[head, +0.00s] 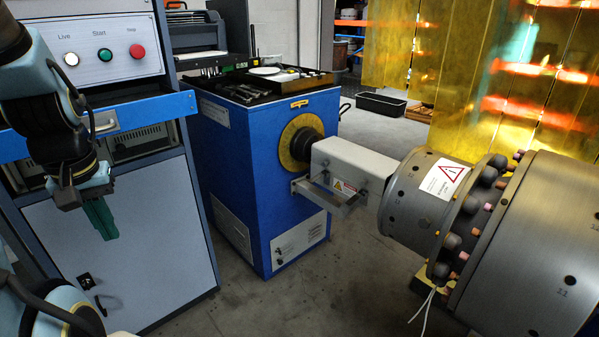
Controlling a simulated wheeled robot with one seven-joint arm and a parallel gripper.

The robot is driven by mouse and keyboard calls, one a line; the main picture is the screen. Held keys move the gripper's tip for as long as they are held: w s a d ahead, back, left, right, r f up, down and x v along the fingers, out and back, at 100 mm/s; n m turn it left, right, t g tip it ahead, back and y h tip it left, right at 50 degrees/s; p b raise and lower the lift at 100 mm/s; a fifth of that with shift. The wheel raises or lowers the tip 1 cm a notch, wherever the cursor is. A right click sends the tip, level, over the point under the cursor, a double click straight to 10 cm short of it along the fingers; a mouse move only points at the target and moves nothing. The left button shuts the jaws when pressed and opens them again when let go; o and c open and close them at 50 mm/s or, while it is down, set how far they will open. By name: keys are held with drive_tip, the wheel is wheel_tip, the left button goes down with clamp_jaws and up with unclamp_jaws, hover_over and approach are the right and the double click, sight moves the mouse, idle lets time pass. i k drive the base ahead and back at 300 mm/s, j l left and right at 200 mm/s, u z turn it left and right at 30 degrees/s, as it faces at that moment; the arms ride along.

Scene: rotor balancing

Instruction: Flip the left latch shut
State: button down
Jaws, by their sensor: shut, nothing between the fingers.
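My gripper (101,218) hangs at the left in the head view, fingers pointing down in front of the grey cabinet door. Its dark green fingers are together and hold nothing. I cannot tell for sure which part is the left latch. A small black catch (86,280) and a black curved handle (101,305) are on the cabinet door (168,240), below my gripper and apart from it. A white housing (350,160) with a metal bracket (325,190) covers the shaft between the blue machine and the rotor. Whether any latch is open or shut is too small to tell.
A control panel with a red button (137,51) and a green button (105,54) stands above the cabinet. The blue machine (240,185) is in the middle. The large grey rotor (540,240) fills the right, before yellow translucent curtains (480,80). Bare floor (330,290) lies between.

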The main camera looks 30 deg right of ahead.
sight(318, 175)
drive_tip(key=i+l, duration=0.2)
drive_tip(key=l, duration=0.15)
drive_tip(key=i+l+z, duration=0.1)
drive_tip(key=l, duration=0.3)
drive_tip(key=i+l, duration=0.35)
drive_tip(key=z, duration=0.05)
